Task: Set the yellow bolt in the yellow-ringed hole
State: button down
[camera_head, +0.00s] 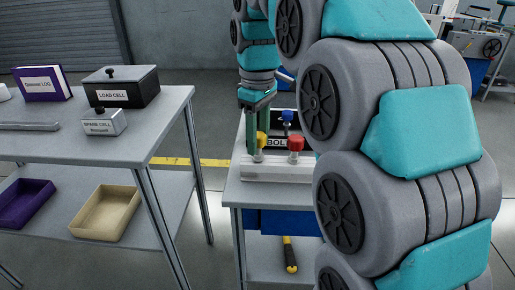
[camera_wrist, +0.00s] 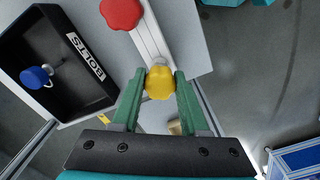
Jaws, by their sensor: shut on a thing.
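The yellow bolt (camera_head: 262,139) has a lobed yellow head and stands about upright at the left end of a pale metal rail (camera_head: 279,173). My gripper (camera_wrist: 160,90) is shut on it, with a green finger on each side of the yellow head (camera_wrist: 160,84). Silver metal shows just beyond the head, over the rail's end (camera_wrist: 150,42) in the wrist view. The yellow-ringed hole is not visible. I cannot tell how deep the bolt sits, or whether it is in a hole.
A red bolt (camera_head: 296,143) stands on the rail, right of the yellow one. A blue bolt (camera_wrist: 35,77) lies in the black BOLTS tray (camera_wrist: 88,98) alongside. A table (camera_head: 150,140) at left holds the LOAD CELL box (camera_head: 133,87) and a smaller SPARE CELL box (camera_head: 103,122).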

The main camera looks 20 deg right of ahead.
jog(key=shift+r+p, duration=0.8)
jog(key=shift+r, duration=1.45)
jog(key=shift+r, duration=0.1)
